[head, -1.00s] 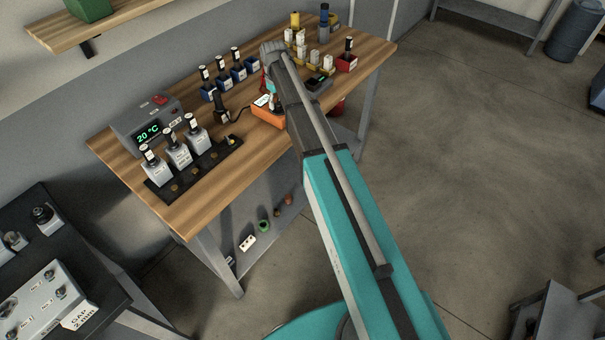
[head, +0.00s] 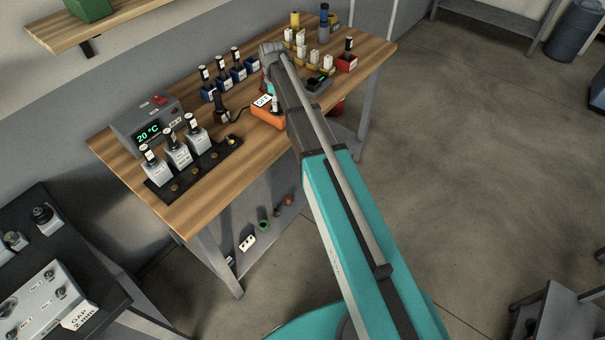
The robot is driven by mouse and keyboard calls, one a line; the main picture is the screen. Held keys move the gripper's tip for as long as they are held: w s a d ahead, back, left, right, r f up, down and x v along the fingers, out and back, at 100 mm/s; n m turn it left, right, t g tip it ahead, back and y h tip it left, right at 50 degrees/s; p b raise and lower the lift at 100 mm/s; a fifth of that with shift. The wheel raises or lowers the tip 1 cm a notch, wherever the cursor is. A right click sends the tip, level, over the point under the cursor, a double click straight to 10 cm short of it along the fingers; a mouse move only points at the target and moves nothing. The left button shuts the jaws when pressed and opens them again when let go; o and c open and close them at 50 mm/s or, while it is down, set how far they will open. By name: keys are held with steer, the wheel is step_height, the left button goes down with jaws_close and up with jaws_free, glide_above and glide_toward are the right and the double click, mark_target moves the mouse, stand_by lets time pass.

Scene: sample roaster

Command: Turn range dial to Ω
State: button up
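An orange meter (head: 266,117) lies on the wooden bench, just left of my arm. A white display or label (head: 263,101) with dark characters, too small to read surely, shows at its top. The range dial and its markings cannot be made out. My arm reaches over the bench from the lower right, and its wrist bends down beside the meter. My gripper is mostly hidden behind my own arm at the meter's right side. Its fingers cannot be told apart, nor whether they touch the dial.
A grey heater box (head: 146,126) reading 20 °C stands at the bench's left, beside a black rack (head: 160,190) with several labelled blocks. Blue holders with bottles (head: 238,73) stand behind the meter. A dark grey device (head: 318,84) and red holder (head: 347,64) stand to the right.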

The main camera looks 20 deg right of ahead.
steer(key=n, duration=0.5)
steer(key=shift+s+n, duration=0.25)
steer(key=shift+n, duration=0.15)
steer(key=shift+r, duration=0.25)
step_height(320, 180, up, 14)
steer(key=p, duration=1.4)
steer(key=s+f+m+b, duration=0.9)
steer(key=s, duration=0.5)
steer(key=s+f+m+b, duration=0.9)
steer(key=s, duration=0.6)
steer(key=shift+d+f+m, duration=0.35)
steer(key=shift+m, duration=0.05)
steer(key=shift+w, duration=0.1)
